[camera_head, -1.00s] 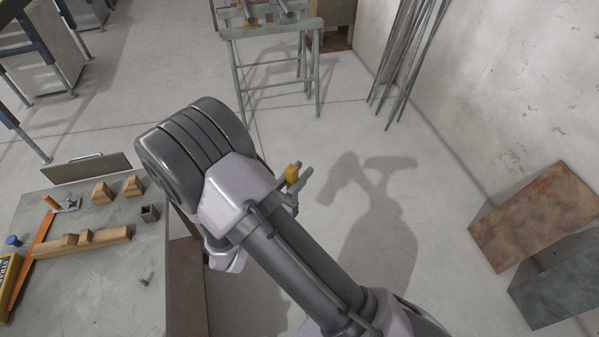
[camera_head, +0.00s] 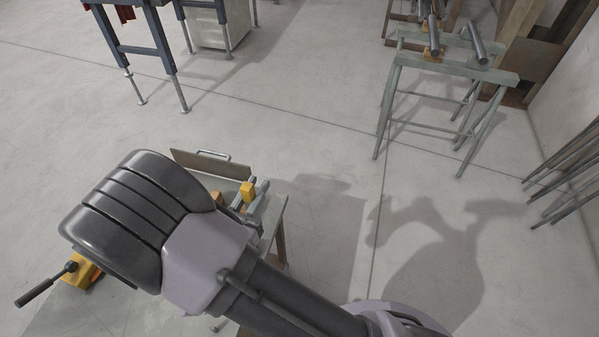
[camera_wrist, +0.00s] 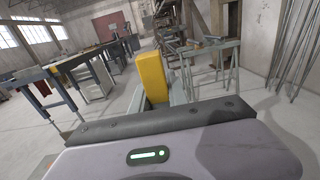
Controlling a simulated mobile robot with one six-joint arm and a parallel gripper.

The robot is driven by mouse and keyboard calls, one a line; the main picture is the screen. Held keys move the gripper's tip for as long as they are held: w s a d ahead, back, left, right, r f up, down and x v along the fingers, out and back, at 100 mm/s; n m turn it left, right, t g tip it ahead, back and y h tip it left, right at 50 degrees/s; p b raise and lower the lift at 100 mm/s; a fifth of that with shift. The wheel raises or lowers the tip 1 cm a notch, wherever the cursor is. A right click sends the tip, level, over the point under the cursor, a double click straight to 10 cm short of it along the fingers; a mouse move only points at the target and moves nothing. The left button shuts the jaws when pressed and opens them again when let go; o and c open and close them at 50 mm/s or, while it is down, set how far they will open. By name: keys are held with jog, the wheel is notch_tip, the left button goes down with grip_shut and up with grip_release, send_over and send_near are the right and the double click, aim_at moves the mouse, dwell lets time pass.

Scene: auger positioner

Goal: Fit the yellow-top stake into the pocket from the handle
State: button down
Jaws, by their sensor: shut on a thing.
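The yellow-top stake (camera_head: 248,192) is in my gripper (camera_head: 254,188); its yellow end sticks up past the grey fingers in the head view. It also shows in the wrist view (camera_wrist: 152,77), upright between the fingers. My gripper is shut on it, above the table's far right part. The stake's lower part is hidden. A board (camera_head: 200,164) with a metal handle (camera_head: 214,154) stands at the table's far edge, left of the stake. No pocket can be made out; my arm covers much of the table.
The grey table (camera_head: 110,318) lies under my arm. A yellow device (camera_head: 82,272) with a black lever (camera_head: 42,288) is at its left. A trestle (camera_head: 440,68) carrying pipes stands at the back right. Steel rods (camera_head: 570,165) lean at the right. Open floor lies between.

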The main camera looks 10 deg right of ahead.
jog(key=shift+n+t+y, duration=0.4)
jog(key=shift+y, duration=0.3)
jog(key=a, duration=0.2)
jog(key=s+a, duration=0.1)
jog(key=shift+s+a+r, duration=0.15)
jog(key=shift+s+a, duration=0.05)
jog(key=shift+a, duration=0.2)
jog(key=shift+f+b, duration=1.85)
jog(key=shift+f, duration=1.05)
notch_tip(320, 180, down, 6)
jog(key=b, duration=0.3)
dwell(0.7)
jog(key=c, duration=1.2)
grip_release()
jog(key=shift+s, duration=0.15)
